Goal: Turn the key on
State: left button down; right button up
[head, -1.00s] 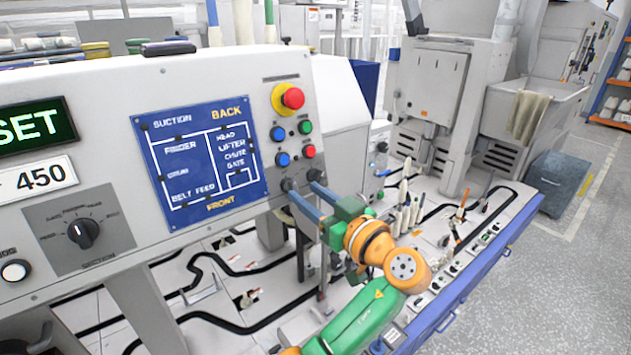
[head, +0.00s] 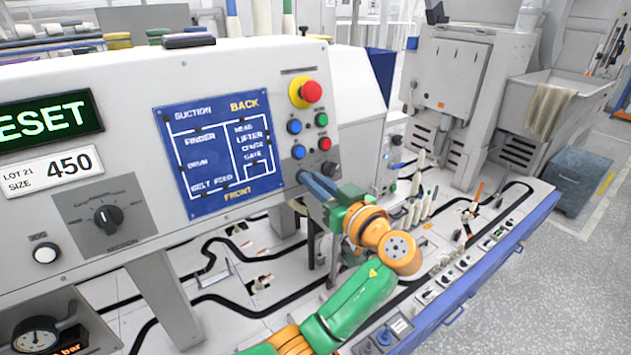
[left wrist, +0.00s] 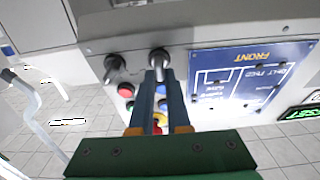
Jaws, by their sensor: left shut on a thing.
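My left gripper (head: 303,176) reaches the lower right of the grey control panel (head: 150,90). Its two blue fingers are close together, shut on the key (left wrist: 159,58) at the left one of two metal switches. In the left wrist view the fingers (left wrist: 158,72) meet at that switch; the key itself is mostly hidden between the tips, so its angle cannot be told. The other metal switch (head: 328,168) stands just to the right, apart from the fingers; it also shows in the left wrist view (left wrist: 115,64). My right gripper is not in view.
Blue and red push buttons (head: 324,143) and a red emergency stop (head: 312,92) sit just above the fingers. A blue diagram plate (head: 215,150) lies to the left, with a rotary selector (head: 107,218) further left. A bobbin table (head: 470,290) extends below right.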

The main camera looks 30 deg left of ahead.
pick_arm(q)
jog(key=shift+m, duration=0.3)
jog(key=m+t+p, duration=0.1)
jog(key=m, duration=0.2)
jog(key=m+h+p, duration=0.1)
jog(key=m+p, duration=0.1)
jog(key=m, duration=0.1)
jog(key=shift+r+m+t, duration=0.2)
jog(key=shift+m+t, duration=0.1)
jog(key=shift+t, duration=0.1)
jog(key=m+h+p, duration=0.1)
jog(key=m+p, duration=0.2)
jog(key=m, duration=0.1)
jog(key=shift+m+p, duration=0.3)
jog(key=shift+p, duration=0.1)
jog(key=shift+f+m+t+h+p, duration=0.2)
jog(key=shift+m+t+h+p, duration=0.25)
jog(key=shift+m+p, duration=0.45)
jog(key=c, duration=0.9)
grip_release()
jog(key=shift+w, duration=0.1)
